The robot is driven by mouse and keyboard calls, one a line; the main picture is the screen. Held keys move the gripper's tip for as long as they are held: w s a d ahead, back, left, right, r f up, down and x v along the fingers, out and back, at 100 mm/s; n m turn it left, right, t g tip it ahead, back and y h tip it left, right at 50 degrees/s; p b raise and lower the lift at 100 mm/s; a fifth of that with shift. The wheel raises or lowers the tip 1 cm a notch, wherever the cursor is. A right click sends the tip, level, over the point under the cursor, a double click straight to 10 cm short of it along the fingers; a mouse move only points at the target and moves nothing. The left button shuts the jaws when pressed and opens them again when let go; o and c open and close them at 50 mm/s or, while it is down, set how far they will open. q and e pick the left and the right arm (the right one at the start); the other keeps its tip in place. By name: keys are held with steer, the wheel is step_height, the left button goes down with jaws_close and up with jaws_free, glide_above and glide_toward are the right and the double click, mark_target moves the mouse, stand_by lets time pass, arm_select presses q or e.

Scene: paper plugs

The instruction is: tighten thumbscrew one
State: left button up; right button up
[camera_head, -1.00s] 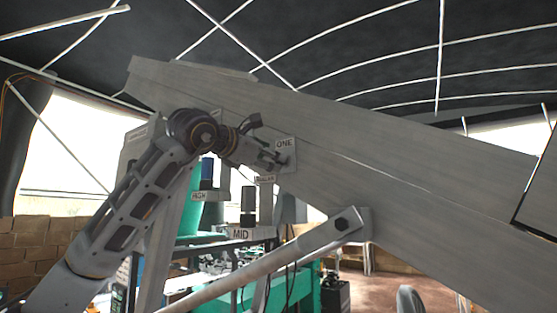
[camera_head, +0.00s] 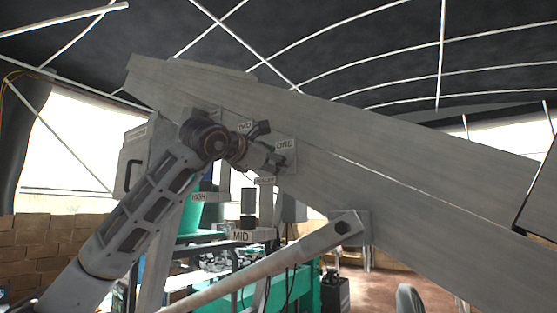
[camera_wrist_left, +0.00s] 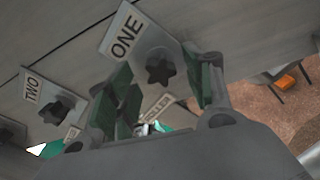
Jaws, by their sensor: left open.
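Thumbscrew one is a dark star-shaped knob (camera_wrist_left: 160,70) on a light plate labelled ONE (camera_wrist_left: 128,35), fixed to the large grey beam. The ONE label also shows in the head view (camera_head: 284,145). My left gripper (camera_head: 281,162) is at that plate in the head view, hiding the knob there. In the left wrist view my left gripper (camera_wrist_left: 163,82) is open, with its green-padded fingers on either side of the knob and a gap visible to the right finger. I cannot tell whether the fingers touch it. My right gripper is not in view.
A second star knob (camera_wrist_left: 58,110) beside the label TWO (camera_wrist_left: 33,91) is to the left in the wrist view. Below the beam are the MID label (camera_head: 241,237), a dark cylinder (camera_head: 248,202) and a diagonal grey strut (camera_head: 280,258).

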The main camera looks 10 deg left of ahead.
arm_select(q)
steer(key=shift+w+d, duration=0.2)
steer(key=shift+w, duration=0.3)
steer(key=c, duration=1)
steer(key=shift+p, duration=0.35)
